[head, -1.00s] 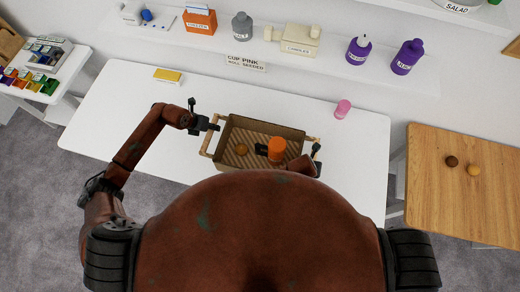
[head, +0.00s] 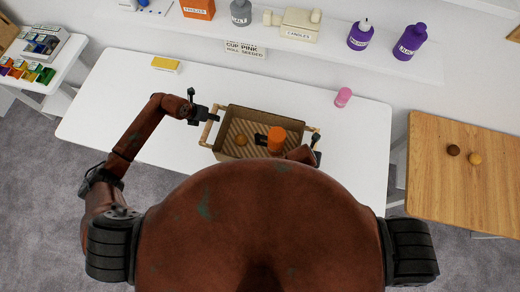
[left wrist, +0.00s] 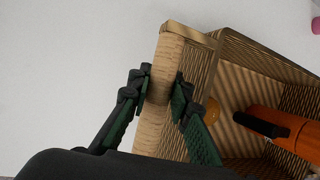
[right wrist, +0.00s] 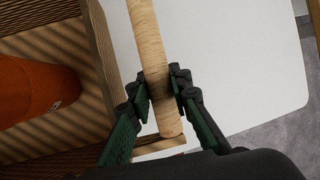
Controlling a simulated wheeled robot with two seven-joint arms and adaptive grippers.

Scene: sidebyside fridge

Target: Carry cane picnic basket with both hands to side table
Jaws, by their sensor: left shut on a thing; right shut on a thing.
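The cane picnic basket (head: 232,146) is over the white table in front of me, with a wooden bar handle at each end. My left gripper (left wrist: 163,88) is shut on the basket's left handle (left wrist: 157,120). My right gripper (right wrist: 162,88) is shut on the right handle (right wrist: 147,35); in the head view my body partly hides that arm. Whether the basket touches the table is hard to tell. The wooden side table (head: 455,195) stands at the right.
Two small balls, dark brown (head: 453,150) and tan (head: 475,158), lie on the side table. A pink cup (head: 343,97) and a yellow block (head: 166,65) lie on the white table (head: 110,110). A gap of grey floor separates the tables. A shelf with bottles runs behind.

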